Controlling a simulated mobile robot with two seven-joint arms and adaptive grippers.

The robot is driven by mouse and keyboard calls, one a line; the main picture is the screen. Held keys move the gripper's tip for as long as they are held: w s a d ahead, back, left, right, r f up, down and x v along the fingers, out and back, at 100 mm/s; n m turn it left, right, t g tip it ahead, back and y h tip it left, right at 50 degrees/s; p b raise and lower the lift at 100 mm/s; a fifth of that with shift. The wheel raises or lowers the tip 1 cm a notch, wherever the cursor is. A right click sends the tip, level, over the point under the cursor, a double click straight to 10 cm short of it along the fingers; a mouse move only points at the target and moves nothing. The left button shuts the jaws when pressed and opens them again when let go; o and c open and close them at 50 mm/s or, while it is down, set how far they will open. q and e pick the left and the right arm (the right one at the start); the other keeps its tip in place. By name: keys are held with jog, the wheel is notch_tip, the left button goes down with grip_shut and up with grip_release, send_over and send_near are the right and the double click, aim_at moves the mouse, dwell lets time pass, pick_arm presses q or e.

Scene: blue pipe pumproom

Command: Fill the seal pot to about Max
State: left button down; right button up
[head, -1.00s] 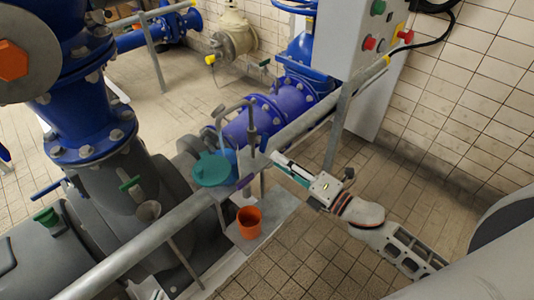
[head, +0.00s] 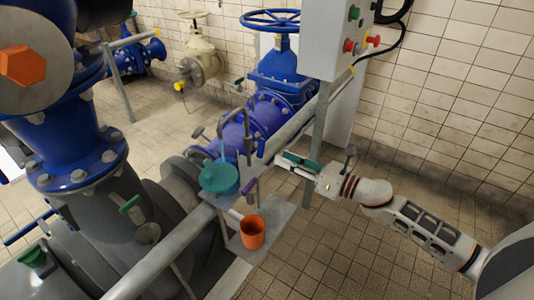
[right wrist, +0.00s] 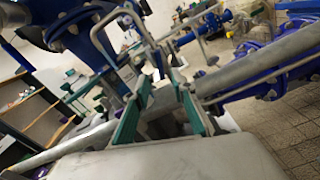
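The seal pot appears to be the small pot with a round teal top (head: 220,177), beside the grey rail in the head view. An upright pipe with a purple lever (head: 250,187) stands just right of it. An orange cup (head: 252,232) stands upright on a ledge below; its contents cannot be made out. My right gripper (head: 283,160) is right of the pot and lever, close to the rail. In the right wrist view its green-padded fingers (right wrist: 162,108) are apart, with nothing held between them. The pot's level and Max mark are not visible. My left gripper is out of view.
The grey rail (head: 180,240) runs diagonally past the pot. A blue valve with handwheel (head: 270,20) and a control box (head: 335,40) stand behind. Tiled floor (head: 310,255) is clear at lower right.

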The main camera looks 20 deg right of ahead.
aim_at(259, 148)
jog(key=p+x, duration=0.1)
jog(key=x, duration=0.6)
jog(key=shift+w+a, duration=0.15)
jog(key=shift+w, duration=0.05)
grip_shut()
